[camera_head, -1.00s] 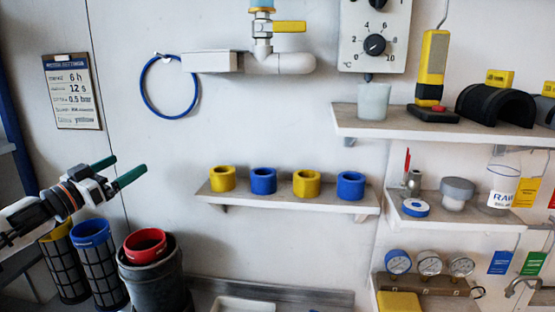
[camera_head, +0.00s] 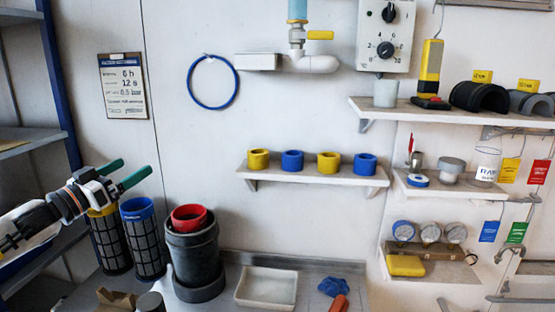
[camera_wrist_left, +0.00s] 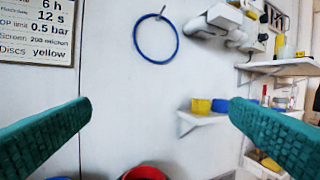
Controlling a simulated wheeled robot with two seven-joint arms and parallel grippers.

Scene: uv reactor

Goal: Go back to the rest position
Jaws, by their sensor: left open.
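My left gripper (camera_head: 122,175) has green fingers and is at the left of the head view, in front of the wall and over the tops of the filter cylinders. Its fingers are apart with nothing between them. In the left wrist view the two green fingers (camera_wrist_left: 140,132) stand wide apart, with the wall and shelf beyond. My right gripper is not in view.
A yellow-topped cylinder (camera_head: 109,240), a blue-topped cylinder (camera_head: 147,245) and a black pot (camera_head: 193,255) with a red ring (camera_head: 189,217) stand close below the gripper. A white tray (camera_head: 266,288) lies on the bench. A shelf (camera_head: 310,176) holds yellow and blue rings.

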